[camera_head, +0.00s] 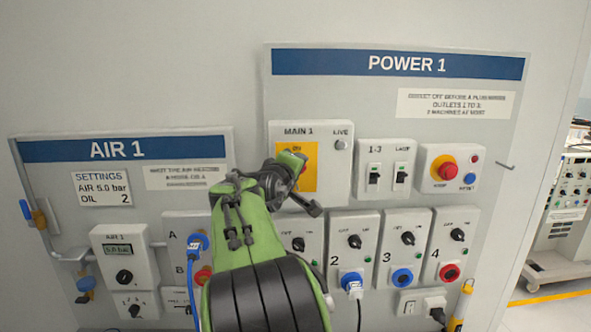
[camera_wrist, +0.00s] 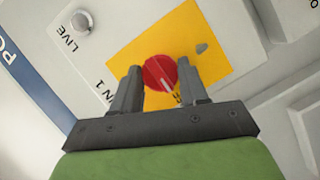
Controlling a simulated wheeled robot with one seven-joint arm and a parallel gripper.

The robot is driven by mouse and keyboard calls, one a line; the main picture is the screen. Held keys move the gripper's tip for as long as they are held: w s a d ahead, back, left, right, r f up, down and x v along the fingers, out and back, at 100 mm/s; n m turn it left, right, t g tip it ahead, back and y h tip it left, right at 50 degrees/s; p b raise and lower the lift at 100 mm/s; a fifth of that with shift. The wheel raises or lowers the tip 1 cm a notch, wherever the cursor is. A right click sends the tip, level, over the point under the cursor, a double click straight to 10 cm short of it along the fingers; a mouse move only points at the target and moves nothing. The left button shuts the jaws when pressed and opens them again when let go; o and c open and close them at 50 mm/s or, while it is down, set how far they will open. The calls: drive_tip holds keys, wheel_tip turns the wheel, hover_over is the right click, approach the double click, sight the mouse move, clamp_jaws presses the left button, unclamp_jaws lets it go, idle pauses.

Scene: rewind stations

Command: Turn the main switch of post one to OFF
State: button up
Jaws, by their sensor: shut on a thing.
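The MAIN 1 switch box is on the POWER 1 panel (camera_head: 397,64), with a yellow plate (camera_head: 311,180) marked ON near its top. In the wrist view the red round knob (camera_wrist: 158,73) sits on the yellow plate (camera_wrist: 213,50). My gripper (camera_wrist: 160,69) has one finger on each side of the knob and is shut on it. In the head view my gripper (camera_head: 289,168) covers most of the knob, so I cannot tell its exact angle there. The LIVE lamp (camera_head: 341,145) beside the plate looks pale grey.
Right of the main switch are the 1-3 and LAMP switches (camera_head: 387,170) and a red stop button (camera_head: 443,168). Below are numbered outlets with switches and plugs, including a blue plug (camera_head: 351,282). The AIR 1 panel (camera_head: 110,150) is at left. My arm hides part of the lower middle.

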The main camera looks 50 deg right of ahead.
drive_tip(key=o, duration=1.1)
drive_tip(key=shift+c, duration=0.2)
drive_tip(key=v, duration=1.5)
drive_tip(key=shift+a, duration=0.35)
